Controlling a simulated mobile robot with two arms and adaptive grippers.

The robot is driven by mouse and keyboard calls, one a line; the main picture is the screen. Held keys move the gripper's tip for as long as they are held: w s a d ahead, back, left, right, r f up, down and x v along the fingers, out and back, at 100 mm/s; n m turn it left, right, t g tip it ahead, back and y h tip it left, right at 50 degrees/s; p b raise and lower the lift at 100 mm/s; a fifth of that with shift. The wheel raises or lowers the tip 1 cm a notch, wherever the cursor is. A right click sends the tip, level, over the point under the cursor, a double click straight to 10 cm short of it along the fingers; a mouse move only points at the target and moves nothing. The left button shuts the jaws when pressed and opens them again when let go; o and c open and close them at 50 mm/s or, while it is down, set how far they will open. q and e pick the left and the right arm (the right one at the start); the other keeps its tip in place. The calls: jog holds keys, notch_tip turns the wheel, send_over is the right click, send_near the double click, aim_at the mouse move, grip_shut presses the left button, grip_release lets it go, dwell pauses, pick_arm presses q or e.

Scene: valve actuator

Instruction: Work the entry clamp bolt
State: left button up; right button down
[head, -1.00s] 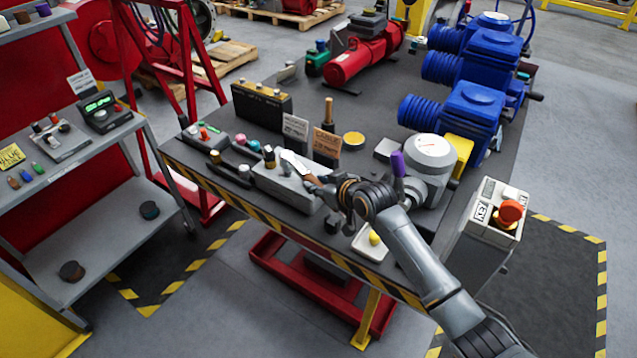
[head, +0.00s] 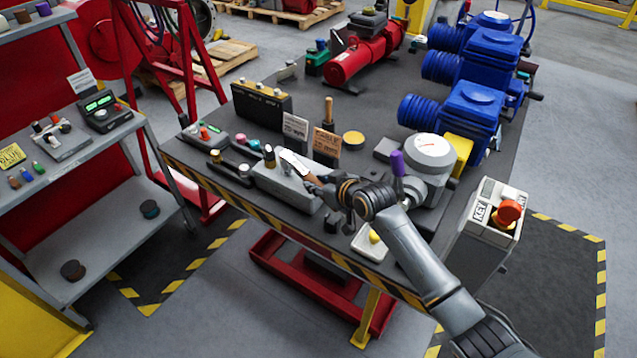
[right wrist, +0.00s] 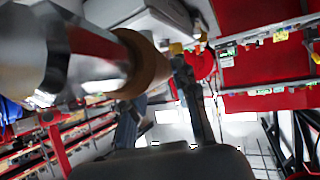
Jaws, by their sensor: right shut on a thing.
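My right gripper (head: 328,189) is shut on a brown-handled tool (head: 295,162) with a pale metal end, held over the table's front part by a grey block (head: 285,187). In the right wrist view the tool (right wrist: 95,62) is a large, blurred, shiny metal piece with a brown part near my dark fingers. The grey valve actuator (head: 432,152) with a round dial stands to the right of the gripper. A purple-topped handle (head: 397,163) rises beside it. I cannot make out the entry clamp bolt. My left gripper is not in view.
Two small signs (head: 295,127) and several knobs stand behind the grey block. Blue actuators (head: 472,110) and a red cylinder unit (head: 364,58) stand farther back. A key box with a red button (head: 509,211) stands right.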

jog(key=shift+f+b, duration=0.65)
jog(key=shift+f, duration=0.2)
dwell(0.4)
jog(key=shift+s+a+r+m+h+p, duration=0.15)
jog(key=shift+a+m+h+p, duration=0.15)
jog(key=shift+p, duration=0.4)
jog(key=shift+s+a+m+h+p, duration=0.2)
jog(key=shift+a+p, duration=0.15)
jog(key=shift+p, duration=0.35)
jog(key=shift+s+a+m+t+h+p, duration=0.25)
jog(key=shift+a+m+t+h+p, duration=0.25)
jog(key=shift+a+p, duration=0.15)
jog(key=shift+s+a, duration=0.1)
jog(key=shift+a, duration=0.15)
jog(key=shift+p, duration=0.3)
